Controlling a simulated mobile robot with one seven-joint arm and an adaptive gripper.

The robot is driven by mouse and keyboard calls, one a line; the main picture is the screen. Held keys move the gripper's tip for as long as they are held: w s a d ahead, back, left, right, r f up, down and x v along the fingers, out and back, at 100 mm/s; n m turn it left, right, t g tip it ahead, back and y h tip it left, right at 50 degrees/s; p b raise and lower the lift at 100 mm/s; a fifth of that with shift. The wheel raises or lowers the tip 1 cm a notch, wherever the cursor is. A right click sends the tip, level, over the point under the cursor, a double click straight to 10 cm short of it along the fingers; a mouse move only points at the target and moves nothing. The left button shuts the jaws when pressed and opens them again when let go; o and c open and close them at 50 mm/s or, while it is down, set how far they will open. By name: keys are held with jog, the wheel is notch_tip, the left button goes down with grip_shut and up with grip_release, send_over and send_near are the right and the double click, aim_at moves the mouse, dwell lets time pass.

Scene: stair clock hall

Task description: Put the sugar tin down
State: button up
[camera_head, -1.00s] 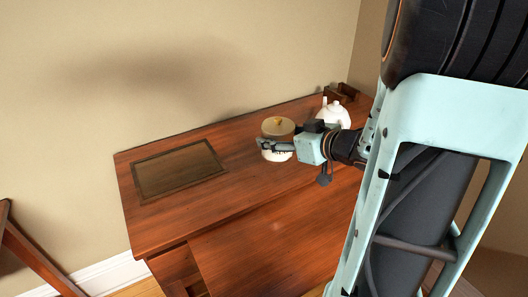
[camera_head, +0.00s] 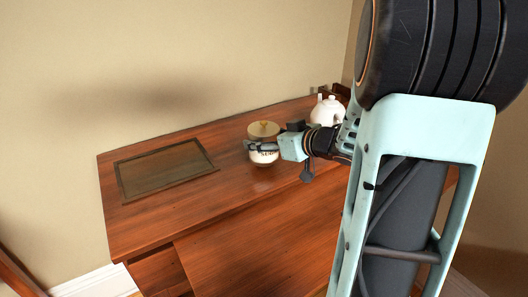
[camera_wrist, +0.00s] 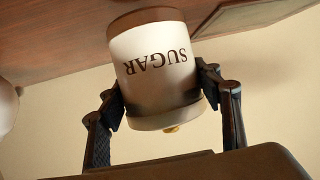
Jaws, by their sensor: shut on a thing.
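The sugar tin (camera_head: 264,155) is a white round tin with a tan lid and a small yellow knob, over the wooden desk (camera_head: 240,200). In the wrist view the tin (camera_wrist: 155,70) appears upside down, with "SUGAR" lettered on its side. My gripper (camera_head: 262,146) is shut on the tin, with one finger on each side of it. The wrist view shows both fingers (camera_wrist: 165,97) against its sides near the lid. The tin looks upright and is at or close to the desk top; I cannot tell whether its base touches.
A white teapot (camera_head: 327,111) stands behind my wrist at the desk's right rear. A dark framed panel (camera_head: 165,168) lies on the desk to the left of the tin. Bare desk top lies between the panel and the tin. A wall rises behind the desk.

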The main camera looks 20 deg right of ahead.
jog(key=shift+f+b, duration=1.05)
jog(key=shift+b, duration=0.1)
jog(key=shift+f, duration=0.1)
jog(key=o, duration=1.6)
jog(key=shift+s+d+r, duration=0.1)
jog(key=shift+s+r, duration=0.05)
jog(key=shift+r, duration=0.1)
jog(key=p+v, duration=0.4)
jog(key=v, duration=0.7)
jog(key=shift+s+d+p, duration=0.1)
jog(key=shift+s+p, duration=0.25)
jog(key=shift+p, duration=0.05)
